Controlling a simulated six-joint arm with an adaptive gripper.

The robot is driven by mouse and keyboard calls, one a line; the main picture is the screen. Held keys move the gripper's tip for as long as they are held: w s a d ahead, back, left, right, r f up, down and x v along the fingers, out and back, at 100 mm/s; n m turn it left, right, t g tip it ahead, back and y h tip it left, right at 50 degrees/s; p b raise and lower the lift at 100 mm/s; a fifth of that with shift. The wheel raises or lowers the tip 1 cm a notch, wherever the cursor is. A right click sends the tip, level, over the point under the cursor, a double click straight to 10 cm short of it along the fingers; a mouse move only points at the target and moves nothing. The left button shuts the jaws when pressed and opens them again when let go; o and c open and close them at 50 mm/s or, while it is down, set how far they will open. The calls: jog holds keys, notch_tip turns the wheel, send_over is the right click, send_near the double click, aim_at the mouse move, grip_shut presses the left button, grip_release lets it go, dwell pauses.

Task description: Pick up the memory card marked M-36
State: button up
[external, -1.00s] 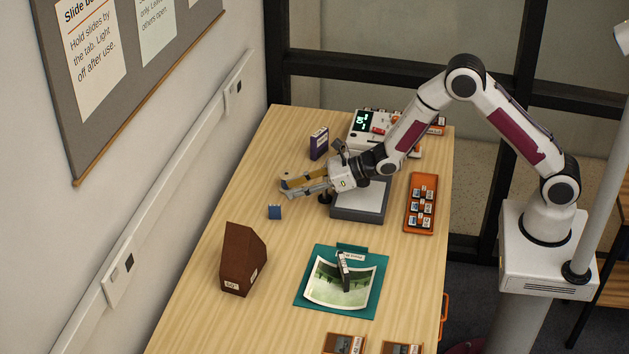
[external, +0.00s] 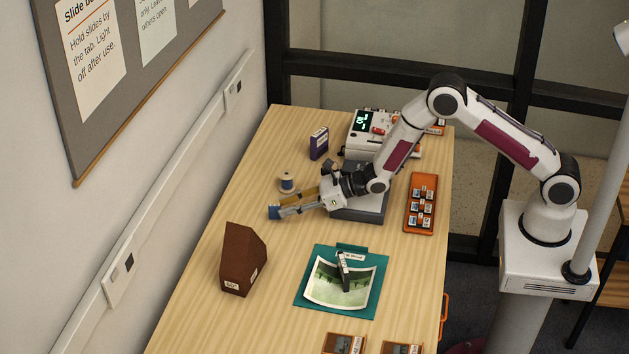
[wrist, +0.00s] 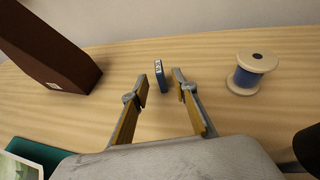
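A small blue memory card (external: 274,212) stands upright on the table at the left end of my gripper (external: 281,208). In the wrist view the card (wrist: 162,78) stands between the two fingertips of my gripper (wrist: 162,84), with a visible gap on each side. A small pale marking shows on its edge, too small to read, so I cannot confirm M-36. My gripper is open and low over the table, reaching leftward. In the external view the fingers partly cover the card.
A blue thread spool (wrist: 252,72) stands right of the fingers in the wrist view. A teal mat (external: 310,301) holds a photo. An orange tray (external: 420,231) holds several small cards. A purple box (external: 318,144) stands further back.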

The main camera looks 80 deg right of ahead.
aim_at(274, 218)
jog(key=shift+w+f, duration=0.1)
dwell(0.3)
jog(key=shift+x, duration=2.35)
grip_shut()
